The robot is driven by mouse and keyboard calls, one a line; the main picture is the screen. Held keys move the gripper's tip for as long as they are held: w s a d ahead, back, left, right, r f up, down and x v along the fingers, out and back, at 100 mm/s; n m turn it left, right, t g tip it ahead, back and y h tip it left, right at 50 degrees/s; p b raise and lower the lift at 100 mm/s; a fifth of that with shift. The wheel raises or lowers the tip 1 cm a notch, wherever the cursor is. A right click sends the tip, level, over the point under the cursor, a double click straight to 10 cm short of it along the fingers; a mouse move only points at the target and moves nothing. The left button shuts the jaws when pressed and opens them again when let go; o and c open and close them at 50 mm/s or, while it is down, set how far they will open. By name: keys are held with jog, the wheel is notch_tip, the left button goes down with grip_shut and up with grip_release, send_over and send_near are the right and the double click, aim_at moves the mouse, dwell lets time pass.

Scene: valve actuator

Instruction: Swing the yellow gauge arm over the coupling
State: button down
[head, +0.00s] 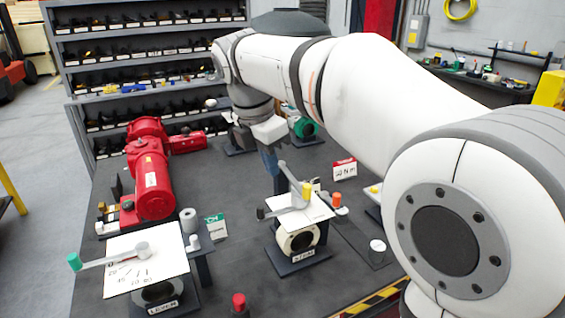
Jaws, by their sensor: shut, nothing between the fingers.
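The yellow-marked gauge arm (306,190) is at the middle stand. Its grey bars meet over a white plate (313,213), and the yellow piece stands up near the plate's far edge. Below the plate is a thick pale ring on a dark base with a label (303,256). I cannot tell for certain which part is the coupling.
A left stand has a white plate (118,281) and a teal-tipped lever (75,262). A red actuator (150,175) lies behind it. A red-topped post (239,302) is at the front, and a white cylinder (377,252) at right. Shelves (140,62) stand behind. My arm crosses the upper right.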

jog(key=w+d+f+p, duration=0.1)
jog(key=w+d+f, duration=0.2)
jog(key=d+f, duration=0.2)
jog(key=x, duration=0.4)
jog(key=shift+p, duration=0.3)
jog(key=shift+a, duration=0.1)
jog(key=shift+a+r, duration=0.1)
